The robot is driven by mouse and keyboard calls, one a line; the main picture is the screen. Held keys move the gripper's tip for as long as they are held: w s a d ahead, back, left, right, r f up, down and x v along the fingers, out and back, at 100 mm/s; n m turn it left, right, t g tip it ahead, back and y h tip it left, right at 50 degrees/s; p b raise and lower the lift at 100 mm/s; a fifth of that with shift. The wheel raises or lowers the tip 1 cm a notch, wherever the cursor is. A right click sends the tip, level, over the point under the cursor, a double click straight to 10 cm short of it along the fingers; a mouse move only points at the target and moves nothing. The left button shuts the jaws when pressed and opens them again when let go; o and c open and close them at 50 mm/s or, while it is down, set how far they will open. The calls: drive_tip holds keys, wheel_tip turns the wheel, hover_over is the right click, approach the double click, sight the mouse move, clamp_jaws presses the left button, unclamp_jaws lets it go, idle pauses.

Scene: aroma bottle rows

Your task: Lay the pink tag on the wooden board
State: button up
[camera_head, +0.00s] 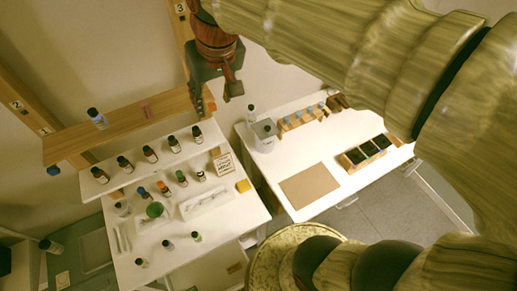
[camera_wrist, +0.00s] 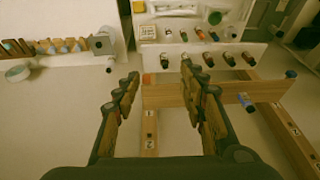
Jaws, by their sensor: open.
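A flat brown wooden board (camera_head: 310,186) lies bare on the right white table. My gripper (camera_head: 220,92) is above the right end of the upper shelf, well left of and above the board. In the wrist view my gripper (camera_wrist: 160,72) has its fingers apart with nothing between them, in front of the shelf.
Several small bottles (camera_head: 150,153) stand in rows on the left white unit, with a yellow block (camera_head: 243,186). One bottle (camera_head: 96,117) is on the upper shelf.

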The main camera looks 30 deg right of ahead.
drive_tip(key=s+d+f+t, duration=0.1)
drive_tip(key=s+d+f, duration=0.1)
drive_tip(key=s+f, duration=0.2)
drive_tip(key=s+d+f, duration=0.2)
drive_tip(key=s+f, duration=0.2)
drive_tip(key=s, duration=0.4)
drive_tip(key=shift+s+t, duration=0.35)
drive_tip(key=shift+t, duration=0.05)
